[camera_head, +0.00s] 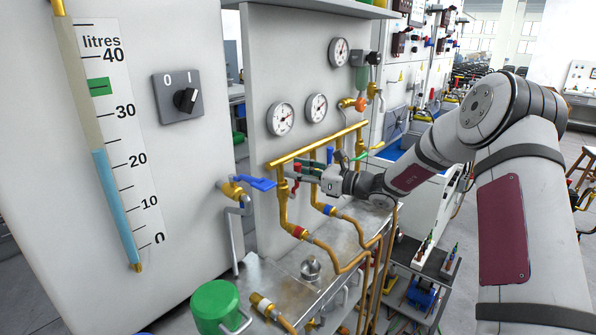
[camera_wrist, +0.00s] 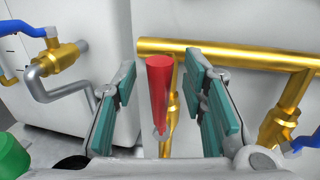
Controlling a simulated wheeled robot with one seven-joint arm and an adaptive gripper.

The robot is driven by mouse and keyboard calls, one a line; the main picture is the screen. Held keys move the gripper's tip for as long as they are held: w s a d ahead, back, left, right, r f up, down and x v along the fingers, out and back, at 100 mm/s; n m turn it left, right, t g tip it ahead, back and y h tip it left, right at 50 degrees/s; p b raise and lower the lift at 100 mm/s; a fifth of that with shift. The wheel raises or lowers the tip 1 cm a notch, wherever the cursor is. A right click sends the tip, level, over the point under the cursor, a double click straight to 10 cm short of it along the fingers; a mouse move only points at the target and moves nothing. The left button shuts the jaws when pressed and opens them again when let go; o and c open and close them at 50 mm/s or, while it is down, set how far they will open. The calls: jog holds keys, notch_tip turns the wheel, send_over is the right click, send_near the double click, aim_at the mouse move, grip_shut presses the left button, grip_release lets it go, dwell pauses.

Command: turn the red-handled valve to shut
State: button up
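The red-handled valve shows in the wrist view as a red tapered handle (camera_wrist: 160,85), close in front of the camera, with its wide end uppermost. It sits on a brass pipe fitting below the horizontal brass pipe. My gripper (camera_wrist: 160,105) is open, with one teal-padded finger on each side of the handle and gaps visible between pads and handle. In the head view my gripper (camera_head: 305,172) reaches in from the right to the brass pipework, and only small bits of red show beside its fingers. The valve body is mostly hidden there.
The horizontal brass pipe (camera_head: 320,144) runs above the valve. A blue lever (camera_head: 262,184) stands out at left on another brass valve. Gauges are on the panel above. A metal bench (camera_head: 270,283) with pipes and a green cylinder (camera_head: 215,303) lie below.

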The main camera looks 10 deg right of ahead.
jog(key=shift+a, duration=0.1)
grip_shut()
jog(key=shift+w, duration=0.1)
jog(key=w+d+f+m+t+b, duration=0.1)
jog(key=w+d+f+m+t, duration=0.1)
jog(key=m, duration=0.8)
jog(key=w+d+f+m+t+h+b, duration=0.1)
jog(key=d+f+m, duration=0.4)
jog(key=m, duration=0.5)
jog(key=shift+w+f+m+t+b, duration=0.3)
jog(key=shift+w+f+t+b, duration=0.35)
jog(key=shift+w+f, duration=0.3)
